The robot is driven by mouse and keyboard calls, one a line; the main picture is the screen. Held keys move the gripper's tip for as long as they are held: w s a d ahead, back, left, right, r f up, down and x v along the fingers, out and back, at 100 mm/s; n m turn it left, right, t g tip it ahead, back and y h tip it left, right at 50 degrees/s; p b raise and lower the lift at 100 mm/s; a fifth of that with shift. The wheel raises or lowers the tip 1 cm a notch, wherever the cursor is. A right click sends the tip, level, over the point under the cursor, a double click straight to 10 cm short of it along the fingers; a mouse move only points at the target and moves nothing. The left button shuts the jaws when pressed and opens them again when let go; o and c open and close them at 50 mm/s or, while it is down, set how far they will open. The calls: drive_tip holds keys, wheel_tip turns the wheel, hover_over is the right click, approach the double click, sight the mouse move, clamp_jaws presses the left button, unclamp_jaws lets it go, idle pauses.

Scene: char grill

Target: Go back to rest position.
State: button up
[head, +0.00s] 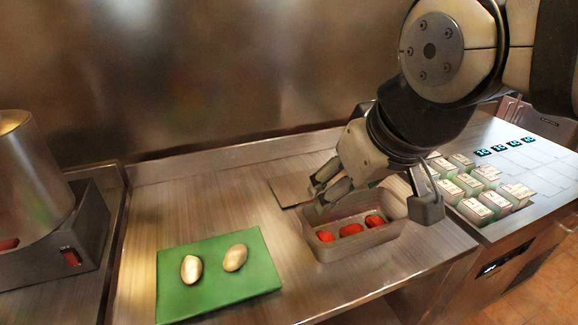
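My gripper (326,187) is at the end of my arm, which reaches in from the upper right. Part of the tray's far side is hidden behind my gripper and wrist.
A green board (218,297) with two pale oval items (235,257) lies at left front. A flat metal plate (290,190) lies behind the tray. A metal pot (30,180) stands far left. Several small boxes (473,208) stand at right. The steel counter is bare between board and tray.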

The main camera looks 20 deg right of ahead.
drive_tip(key=s+a, duration=0.1)
drive_tip(key=s+a+f, duration=0.1)
drive_tip(key=s, duration=0.1)
drive_tip(key=shift+g+y, duration=0.3)
drive_tip(key=shift+y, duration=0.1)
drive_tip(key=shift+w, duration=0.15)
drive_tip(key=shift+w+f+b, duration=0.25)
drive_tip(key=shift+w+b, duration=0.05)
idle(0.5)
